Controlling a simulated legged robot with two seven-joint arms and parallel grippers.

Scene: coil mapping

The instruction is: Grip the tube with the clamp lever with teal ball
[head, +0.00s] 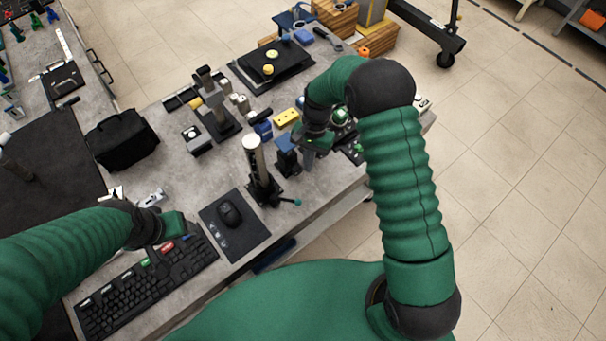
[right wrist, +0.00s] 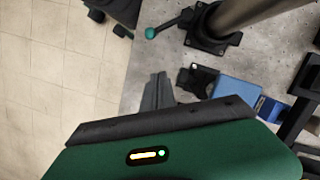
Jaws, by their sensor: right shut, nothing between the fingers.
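In the right wrist view the teal ball (right wrist: 150,33), the black clamp (right wrist: 212,30) and the lower tube (right wrist: 240,12) show at the top. My right gripper (head: 308,163) is shut and empty, right of the tube and apart from the lever; its fingers (right wrist: 158,78) point toward the ball. My left gripper (head: 155,200) hangs near the keyboard; its jaw state is unclear.
Another stand (head: 215,115) and a black bag (head: 122,140) are farther back. Floor lies beyond the right edge.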

